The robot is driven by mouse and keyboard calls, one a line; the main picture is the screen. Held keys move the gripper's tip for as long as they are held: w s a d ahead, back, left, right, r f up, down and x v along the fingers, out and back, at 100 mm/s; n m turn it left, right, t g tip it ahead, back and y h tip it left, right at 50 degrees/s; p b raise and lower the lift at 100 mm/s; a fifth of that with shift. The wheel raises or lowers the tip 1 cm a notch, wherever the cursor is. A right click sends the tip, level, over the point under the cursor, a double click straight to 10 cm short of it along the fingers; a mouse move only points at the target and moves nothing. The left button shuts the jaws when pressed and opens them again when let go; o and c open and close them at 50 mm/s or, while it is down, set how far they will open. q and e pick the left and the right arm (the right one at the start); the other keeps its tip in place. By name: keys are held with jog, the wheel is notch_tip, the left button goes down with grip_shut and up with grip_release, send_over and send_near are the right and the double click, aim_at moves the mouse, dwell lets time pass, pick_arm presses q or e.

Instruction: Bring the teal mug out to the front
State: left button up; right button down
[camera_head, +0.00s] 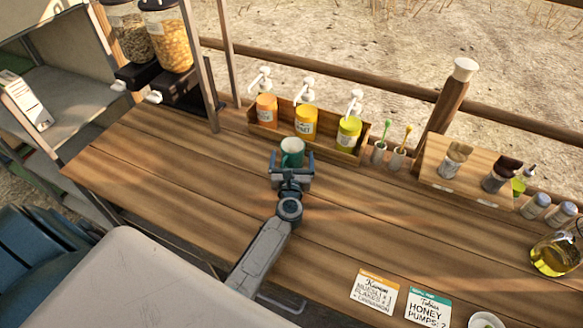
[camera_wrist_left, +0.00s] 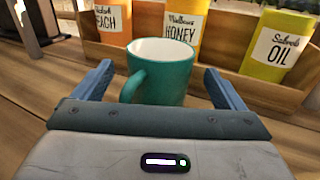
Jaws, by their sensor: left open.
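The teal mug (camera_head: 293,150) stands upright on the wooden counter, in front of the rack of pump bottles. In the left wrist view the mug (camera_wrist_left: 165,78) has a white inside and its handle points to the left and toward me. My left gripper (camera_head: 291,168) is at the mug's near side. In the left wrist view its open fingers (camera_wrist_left: 160,85) are to the left and right of the mug, with visible gaps. The mug's base is partly hidden by the gripper body. My right gripper is not in view.
A wooden rack (camera_head: 336,151) with several pump bottles stands just behind the mug. Cereal dispensers (camera_head: 166,40) are at the back left. Two cards (camera_head: 375,291) and a white bowl (camera_head: 485,320) lie at the front right. The counter's middle right (camera_head: 370,220) is clear.

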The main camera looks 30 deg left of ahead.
pick_arm(q)
jog(key=shift+w+a, duration=0.3)
jog(key=shift+w, duration=0.35)
jog(key=shift+w+a, duration=0.1)
jog(key=c, duration=1.2)
jog(key=shift+o, duration=0.2)
jog(key=shift+s, duration=0.9)
jog(key=shift+s+d, duration=0.2)
jog(key=shift+s, duration=1.75)
jog(key=shift+s+d, duration=0.15)
jog(key=shift+s, duration=2.45)
jog(key=shift+s+d+f+b, duration=0.1)
jog(key=shift+s+b, duration=0.15)
jog(key=shift+s, duration=1.05)
jog(key=shift+s+d+b, duration=0.1)
jog(key=shift+s+b, duration=0.15)
jog(key=shift+s, duration=1.05)
jog(key=shift+s+b, duration=0.45)
jog(key=shift+s, duration=1.25)
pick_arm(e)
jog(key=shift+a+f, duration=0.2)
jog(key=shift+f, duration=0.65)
